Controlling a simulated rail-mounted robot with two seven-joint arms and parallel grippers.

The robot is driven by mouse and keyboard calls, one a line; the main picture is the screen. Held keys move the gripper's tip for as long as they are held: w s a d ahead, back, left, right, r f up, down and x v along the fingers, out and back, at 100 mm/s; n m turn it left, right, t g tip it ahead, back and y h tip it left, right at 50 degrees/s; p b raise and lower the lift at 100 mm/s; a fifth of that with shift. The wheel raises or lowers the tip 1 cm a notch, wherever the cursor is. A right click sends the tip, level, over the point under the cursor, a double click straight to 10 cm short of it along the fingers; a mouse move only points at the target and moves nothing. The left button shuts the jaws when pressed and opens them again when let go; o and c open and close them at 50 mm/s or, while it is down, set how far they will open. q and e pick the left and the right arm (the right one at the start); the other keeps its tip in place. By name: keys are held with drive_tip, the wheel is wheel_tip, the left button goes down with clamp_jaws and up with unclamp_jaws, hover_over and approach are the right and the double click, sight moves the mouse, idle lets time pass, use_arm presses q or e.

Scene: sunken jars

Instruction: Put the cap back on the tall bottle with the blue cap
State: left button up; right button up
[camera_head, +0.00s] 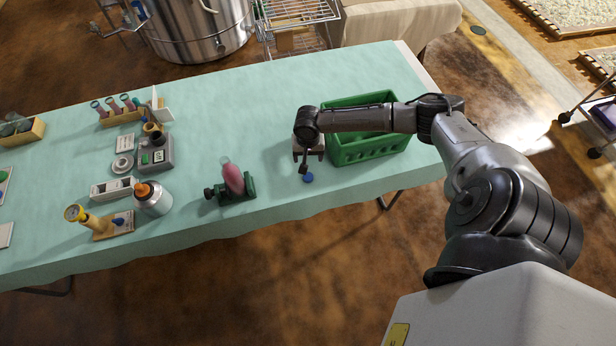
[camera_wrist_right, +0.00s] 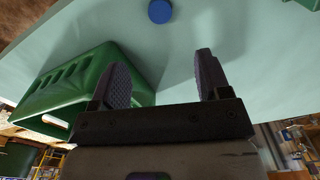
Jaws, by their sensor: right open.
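The blue cap (camera_head: 308,177) lies on the teal tablecloth near the front edge. It also shows at the top of the right wrist view (camera_wrist_right: 160,11), beyond the fingertips and touching neither. My right gripper (camera_head: 304,168) is just above and behind the cap; the wrist view shows its two fingers (camera_wrist_right: 163,65) apart with nothing between them. A bottle with pink-red contents (camera_head: 234,180) leans in a green vise (camera_head: 247,190) to the left of the cap. Its upper end looks clear and uncapped. My left gripper is not in view.
Left of the vise are an orange-capped bottle (camera_head: 152,199) and several instruments. Cloth between cap and vise is clear.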

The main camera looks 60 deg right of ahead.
drive_tip(key=b, duration=0.2)
hover_over(308, 176)
drive_tip(key=f, duration=0.8)
drive_tip(key=shift+s+a+f, duration=0.1)
drive_tip(key=shift+a+f, duration=0.1)
drive_tip(key=shift+f, duration=0.1)
drive_tip(key=shift+d+f+b, duration=0.15)
drive_tip(key=shift+f+b, duration=0.25)
drive_tip(key=shift+f, duration=2.2)
